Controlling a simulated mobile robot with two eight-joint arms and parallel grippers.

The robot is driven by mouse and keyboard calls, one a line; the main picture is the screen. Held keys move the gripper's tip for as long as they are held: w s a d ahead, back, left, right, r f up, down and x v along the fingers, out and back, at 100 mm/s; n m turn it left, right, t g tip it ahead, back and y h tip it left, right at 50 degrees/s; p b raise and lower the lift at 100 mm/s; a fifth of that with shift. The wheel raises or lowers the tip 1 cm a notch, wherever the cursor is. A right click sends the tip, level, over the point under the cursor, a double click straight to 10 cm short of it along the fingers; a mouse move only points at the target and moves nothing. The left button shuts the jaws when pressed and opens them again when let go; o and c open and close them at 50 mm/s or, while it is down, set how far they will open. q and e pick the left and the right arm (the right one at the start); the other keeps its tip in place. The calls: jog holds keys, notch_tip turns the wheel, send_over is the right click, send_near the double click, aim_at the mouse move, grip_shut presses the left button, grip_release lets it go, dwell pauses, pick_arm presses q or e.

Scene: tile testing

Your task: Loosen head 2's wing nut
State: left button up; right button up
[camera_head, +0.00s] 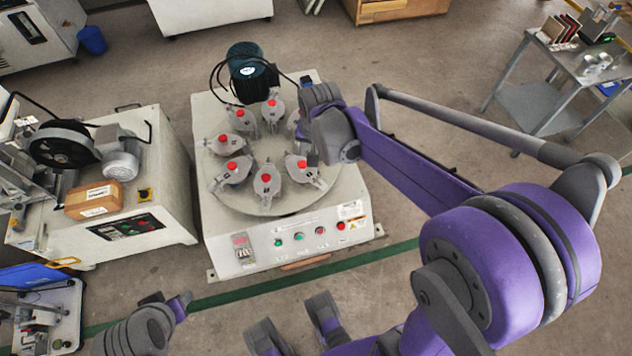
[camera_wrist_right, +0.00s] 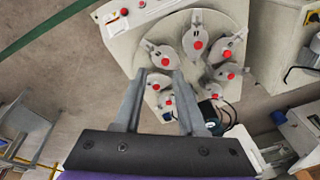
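The round plate (camera_head: 215,191) on the machine carries several grey heads, each with a red knob. The heads' numbers are too small to read surely, so I cannot tell which is head 2. One head (camera_head: 302,168) sits at the plate's right; small grey fittings on the heads may be wing nuts. My right arm reaches over the machine's right side and partly hides the plate. My left gripper (camera_head: 295,322) appears open and empty at the bottom, before the machine.
The machine's front panel (camera_head: 290,246) has several buttons. A dark motor (camera_head: 247,72) with black cables stands behind the plate. Another machine with a cardboard box (camera_head: 94,200) is at left. A grey metal table (camera_head: 560,65) is at far right. Floor is free between them.

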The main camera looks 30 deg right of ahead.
jog(key=w+d+f+m+g+b, duration=0.1)
jog(key=w+d+f+m+b, duration=0.15)
jog(key=w+f, duration=0.55)
jog(key=m+g+b, duration=0.1)
jog(key=m+b, duration=0.3)
jog(key=b, duration=0.1)
send_over(317, 178)
notch_tip(317, 178, down, 16)
notch_tip(317, 178, down, 12)
jog(key=shift+w+f+b, duration=0.1)
jog(key=shift+b, duration=1.05)
pick_arm(q)
notch_tip(317, 178, down, 13)
jog(key=shift+w+a, duration=0.15)
jog(key=shift+w, duration=0.1)
pick_arm(e)
grip_shut()
